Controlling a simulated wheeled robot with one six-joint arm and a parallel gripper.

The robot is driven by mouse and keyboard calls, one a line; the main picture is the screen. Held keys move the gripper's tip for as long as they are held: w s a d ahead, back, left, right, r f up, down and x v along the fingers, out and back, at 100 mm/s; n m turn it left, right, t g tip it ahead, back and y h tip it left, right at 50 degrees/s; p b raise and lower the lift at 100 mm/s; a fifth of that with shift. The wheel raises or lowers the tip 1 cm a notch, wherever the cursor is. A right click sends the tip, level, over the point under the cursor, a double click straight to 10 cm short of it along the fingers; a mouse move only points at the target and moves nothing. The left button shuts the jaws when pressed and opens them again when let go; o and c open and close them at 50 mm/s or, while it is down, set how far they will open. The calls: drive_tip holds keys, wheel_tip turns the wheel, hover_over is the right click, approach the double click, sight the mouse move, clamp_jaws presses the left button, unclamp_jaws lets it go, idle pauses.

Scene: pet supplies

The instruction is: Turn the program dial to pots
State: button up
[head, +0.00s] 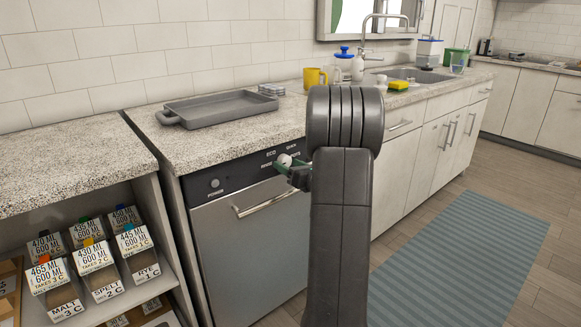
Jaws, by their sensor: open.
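The dishwasher (247,260) stands under the counter, with a dark control strip (240,173) along its top. The program dial (284,159) is a small pale knob at the right of the strip, with printed labels around it, among them ECO and RINSE; a label at its right is partly covered. The dial's pointer is too small to read.
A round power knob (215,183) sits at the strip's left, above the door handle (272,199). A grey baking tray (216,108) and a yellow mug (314,78) stand on the counter. Labelled bins (93,258) fill the left shelf. A blue striped mat (465,265) lies on the floor.

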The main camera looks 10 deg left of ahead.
drive_tip(key=c, duration=1)
